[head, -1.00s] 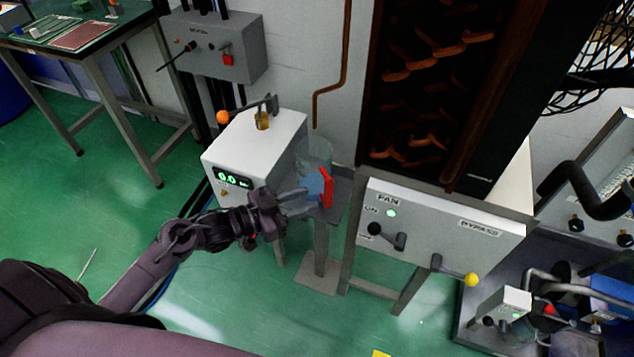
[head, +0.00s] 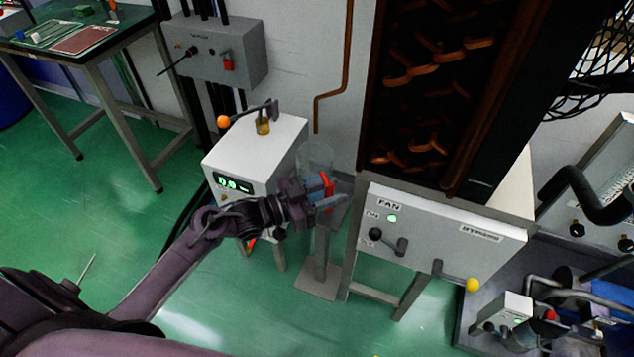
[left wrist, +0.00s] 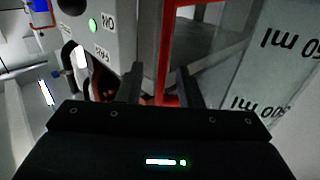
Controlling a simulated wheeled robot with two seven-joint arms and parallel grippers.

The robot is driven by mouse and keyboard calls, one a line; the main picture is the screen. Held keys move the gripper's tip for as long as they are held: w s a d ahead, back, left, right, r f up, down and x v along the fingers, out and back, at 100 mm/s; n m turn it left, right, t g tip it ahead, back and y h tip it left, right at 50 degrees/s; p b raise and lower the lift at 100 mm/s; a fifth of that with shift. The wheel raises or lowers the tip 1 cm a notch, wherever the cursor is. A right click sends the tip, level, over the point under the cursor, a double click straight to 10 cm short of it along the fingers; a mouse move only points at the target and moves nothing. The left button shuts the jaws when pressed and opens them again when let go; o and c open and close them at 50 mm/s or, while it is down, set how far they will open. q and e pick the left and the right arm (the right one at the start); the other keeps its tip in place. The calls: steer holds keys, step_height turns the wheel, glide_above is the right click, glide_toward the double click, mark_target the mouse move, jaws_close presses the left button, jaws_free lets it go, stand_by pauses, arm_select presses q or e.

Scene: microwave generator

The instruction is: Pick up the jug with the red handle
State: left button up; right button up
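The clear jug (head: 313,155) stands upright on a small grey stand (head: 340,215) between the white box and the fan panel. Its red handle (head: 329,188) faces my left gripper (head: 326,193), whose fingers reach it in the head view and partly cover it. In the left wrist view, the red handle (left wrist: 166,52) runs between the two fingertips (left wrist: 160,85), nearer the right finger, with a gap at the left finger. The fingers stand apart. The jug's wall with ml markings (left wrist: 280,75) fills the right side there. My right gripper is not in view.
The white box with a digital display (head: 255,155) and an orange-knobbed lever (head: 224,122) stands close on the left. The fan panel (head: 440,230) with levers stands close on the right. A copper pipe (head: 330,95) runs down the wall behind. Green floor is open in front.

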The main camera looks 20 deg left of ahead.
arm_select(q)
steer(key=shift+c, duration=0.4)
jaws_close()
steer(key=shift+r, duration=0.15)
